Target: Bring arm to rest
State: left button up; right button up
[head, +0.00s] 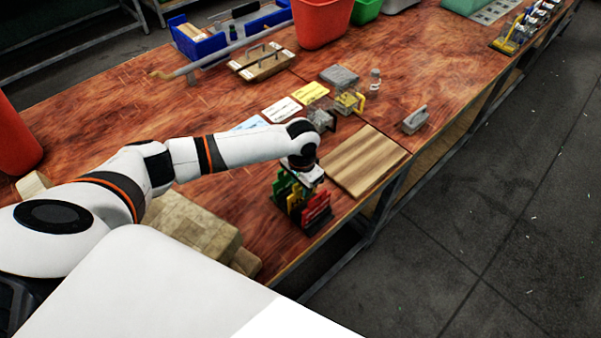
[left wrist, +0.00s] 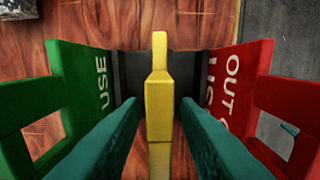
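My left arm (head: 235,150) reaches out from the left over the wooden table in the head view. My left gripper (head: 304,176) points down at a small rack of green (head: 284,187), yellow (head: 296,198) and red (head: 317,208) tags near the table's front edge. In the left wrist view, its two teal fingers (left wrist: 159,108) are apart, one on each side of a yellow tag (left wrist: 158,100). Gaps show between the fingers and the yellow tag. A green tag (left wrist: 75,95) lies to the left and a red tag (left wrist: 243,90) to the right. My right gripper is not seen.
A striped wooden board (head: 363,160) lies right of the rack. Small presses (head: 349,102) and cards (head: 283,110) lie behind it. Beige blocks (head: 195,228) sit under my forearm at left. A red bin (head: 322,20) stands at the back.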

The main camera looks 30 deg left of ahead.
pick_arm(q)
jog(key=r, duration=0.3)
jog(key=r+b, duration=0.1)
jog(key=r, duration=0.2)
jog(key=r+b, duration=0.1)
jog(key=r, duration=0.2)
jog(key=shift+s, duration=0.3)
jog(key=shift+r, duration=0.4)
